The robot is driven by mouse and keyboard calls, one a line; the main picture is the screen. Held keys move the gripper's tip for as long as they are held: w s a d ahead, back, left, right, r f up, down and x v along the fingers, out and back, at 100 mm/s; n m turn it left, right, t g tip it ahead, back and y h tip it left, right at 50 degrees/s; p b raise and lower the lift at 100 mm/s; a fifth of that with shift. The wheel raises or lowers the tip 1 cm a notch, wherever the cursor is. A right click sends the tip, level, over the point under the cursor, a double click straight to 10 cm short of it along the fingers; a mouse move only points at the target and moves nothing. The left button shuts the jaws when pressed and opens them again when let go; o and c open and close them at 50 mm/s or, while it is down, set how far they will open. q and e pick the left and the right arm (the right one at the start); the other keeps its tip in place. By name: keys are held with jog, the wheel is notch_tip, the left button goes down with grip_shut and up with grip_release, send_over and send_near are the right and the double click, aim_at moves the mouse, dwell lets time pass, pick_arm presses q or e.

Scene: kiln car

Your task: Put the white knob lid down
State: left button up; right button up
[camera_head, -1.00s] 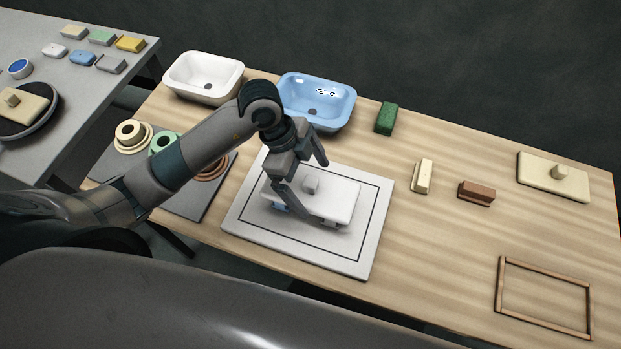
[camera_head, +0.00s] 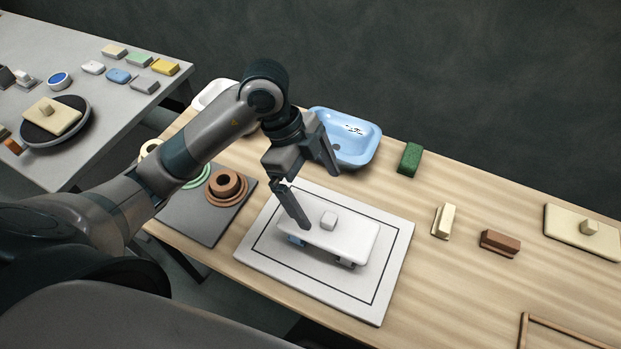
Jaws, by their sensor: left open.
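The white knob lid (camera_head: 350,243), a flat slab with a square knob on top, rests on small supports on the white board (camera_head: 370,309) with a dark outline. A blue support (camera_head: 296,240) shows under its left end and a darker one under its front edge. My left gripper (camera_head: 321,200) is open above the lid. One finger comes down near the lid's left end and the other is raised behind the knob. Nothing is between the fingers. I cannot tell whether the near finger touches the lid. My right gripper is not in view.
A blue basin (camera_head: 358,152) and a white basin (camera_head: 209,94) stand at the back. A green block (camera_head: 410,160), cream block (camera_head: 444,221), brown block (camera_head: 499,243) and cream knob lid (camera_head: 567,230) lie to the right. A grey mat (camera_head: 205,231) holds ring-shaped pieces on the left.

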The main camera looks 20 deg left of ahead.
pick_arm(q)
jog(key=v, duration=0.3)
jog(key=shift+a+r, duration=0.15)
jog(key=shift+r, duration=0.15)
jog(key=shift+s+f, duration=0.1)
dwell(0.6)
